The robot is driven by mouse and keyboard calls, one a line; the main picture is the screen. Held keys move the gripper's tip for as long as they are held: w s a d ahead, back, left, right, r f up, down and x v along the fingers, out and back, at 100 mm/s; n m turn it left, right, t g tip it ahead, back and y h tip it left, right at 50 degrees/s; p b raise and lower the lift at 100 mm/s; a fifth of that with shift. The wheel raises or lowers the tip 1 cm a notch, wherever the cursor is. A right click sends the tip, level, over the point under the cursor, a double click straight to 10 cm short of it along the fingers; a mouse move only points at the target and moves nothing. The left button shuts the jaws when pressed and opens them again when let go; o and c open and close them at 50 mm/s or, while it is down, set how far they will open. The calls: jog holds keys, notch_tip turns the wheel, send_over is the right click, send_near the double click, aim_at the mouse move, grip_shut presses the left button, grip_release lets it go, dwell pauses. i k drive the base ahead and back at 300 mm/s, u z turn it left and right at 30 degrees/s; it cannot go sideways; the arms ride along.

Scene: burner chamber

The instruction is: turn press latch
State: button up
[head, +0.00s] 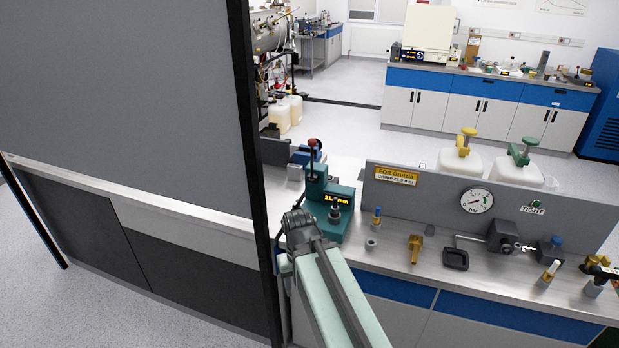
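A dark teal press (322,190) stands on the metal bench, left of the grey back panel. It has a lit yellow number display and an upright lever with a dark red knob (312,143). A small dark cylindrical part sits at its front. I cannot tell which part is the latch. My arm reaches up from the bottom of the picture. My gripper (292,232) is at its far end, just in front and left of the press base. The fingers are small and partly hidden, so whether they are open or touch anything is unclear.
A dark-framed grey partition (130,110) stands close on the left. A pressure gauge (476,200) sits on the back panel.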

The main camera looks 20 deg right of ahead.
aim_at(297, 205)
jog(key=u, duration=0.65)
jog(key=k, duration=0.9)
jog(key=z, duration=0.9)
jog(key=i, duration=0.5)
